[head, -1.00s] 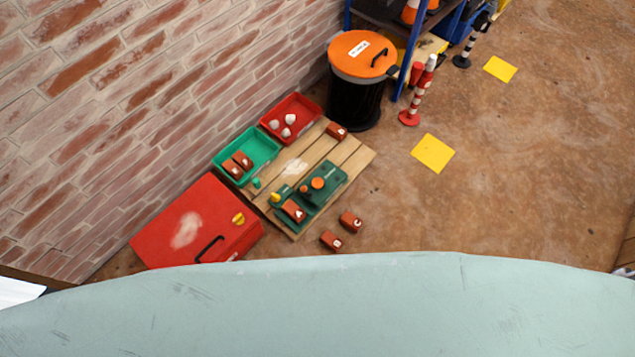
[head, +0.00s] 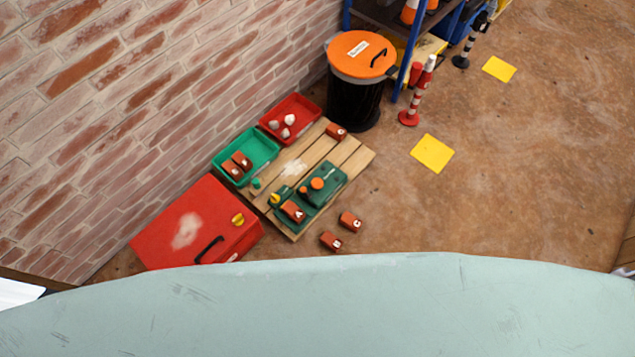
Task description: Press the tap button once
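A dark green device (head: 323,187) lies on a wooden pallet-like board (head: 352,160) by the brick wall. It carries a round orange knob or button (head: 317,184). A smaller green piece with a yellow top (head: 276,197) sits beside it, and a small green knob (head: 256,183) stands near the board's left edge. I cannot tell which of these is the tap button. A red-brown lettered block (head: 293,211) rests at the device's lower end. Neither of my grippers shows in the head view.
A green tray (head: 262,142) with red-brown blocks and a red tray (head: 312,109) with white lumps stand along the wall. A red case (head: 190,215) lies lower left. Two loose blocks (head: 350,222) lie on the floor. An orange-lidded black bin (head: 354,100) stands behind. The right floor is mostly clear.

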